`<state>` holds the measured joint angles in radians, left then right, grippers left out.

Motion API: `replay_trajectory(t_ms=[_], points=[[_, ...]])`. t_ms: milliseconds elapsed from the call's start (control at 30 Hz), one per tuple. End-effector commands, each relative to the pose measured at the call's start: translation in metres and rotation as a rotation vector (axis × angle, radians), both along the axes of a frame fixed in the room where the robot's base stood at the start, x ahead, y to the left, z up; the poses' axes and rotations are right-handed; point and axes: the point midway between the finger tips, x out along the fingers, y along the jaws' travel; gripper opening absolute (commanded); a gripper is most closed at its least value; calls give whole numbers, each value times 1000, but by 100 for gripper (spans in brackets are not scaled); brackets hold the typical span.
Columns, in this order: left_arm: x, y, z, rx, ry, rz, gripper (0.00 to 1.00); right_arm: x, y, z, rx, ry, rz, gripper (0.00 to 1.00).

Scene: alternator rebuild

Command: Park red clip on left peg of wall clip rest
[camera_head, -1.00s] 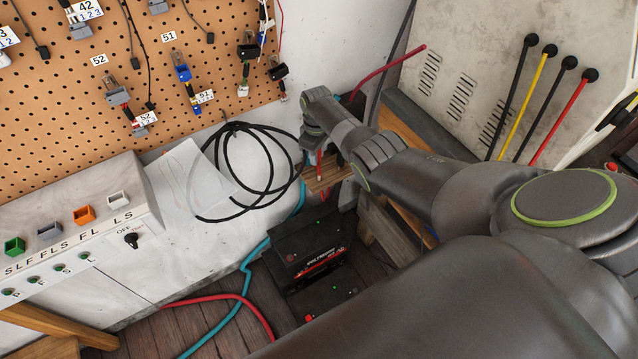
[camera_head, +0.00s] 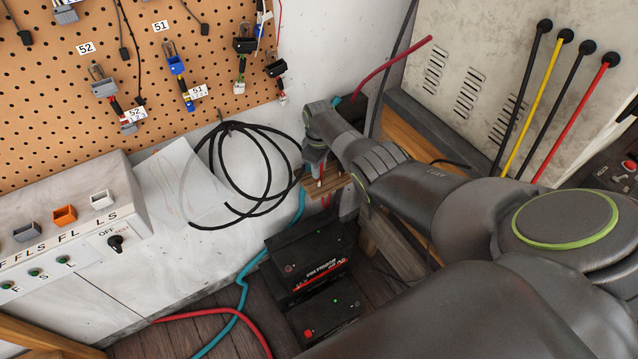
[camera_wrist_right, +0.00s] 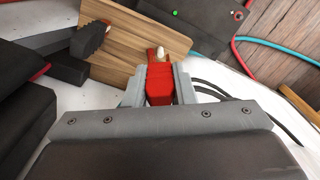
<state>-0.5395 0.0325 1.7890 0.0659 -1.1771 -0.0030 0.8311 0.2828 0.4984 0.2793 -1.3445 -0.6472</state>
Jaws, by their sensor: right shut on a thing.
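My right gripper (camera_wrist_right: 159,90) is shut on the red clip (camera_wrist_right: 160,82) in the right wrist view. The clip's front end is over the wooden board (camera_wrist_right: 128,48) of the clip rest. A pale peg tip (camera_wrist_right: 161,52) shows at the clip's front end; I cannot tell whether the jaws are around it or only beside it. A black clip (camera_wrist_right: 88,40) is at the board's left part. In the head view the right gripper (camera_head: 318,164) is just above the wooden board (camera_head: 318,192), low on the white wall; the clip is mostly hidden there. My left gripper is not in view.
A black battery (camera_head: 308,262) stands on the floor below the board. Coiled black cable (camera_head: 214,170) hangs on the wall to the left. A red cable (camera_head: 395,65) rises behind my right arm. A tool pegboard (camera_head: 40,140) and switch panel (camera_head: 75,215) are at left.

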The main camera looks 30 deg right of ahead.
Motion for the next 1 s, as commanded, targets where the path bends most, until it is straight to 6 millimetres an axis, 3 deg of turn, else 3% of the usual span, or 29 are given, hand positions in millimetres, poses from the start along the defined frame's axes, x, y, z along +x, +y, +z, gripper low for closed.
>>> replay_trajectory(t_ms=[533, 833, 867, 1000], points=[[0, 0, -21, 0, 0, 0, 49, 0, 0, -23, 0, 0, 0, 12], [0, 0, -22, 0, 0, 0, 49, 0, 0, -24, 0, 0, 0, 12], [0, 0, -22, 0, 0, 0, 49, 0, 0, -24, 0, 0, 0, 25], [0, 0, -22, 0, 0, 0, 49, 0, 0, -24, 0, 0, 0, 43]])
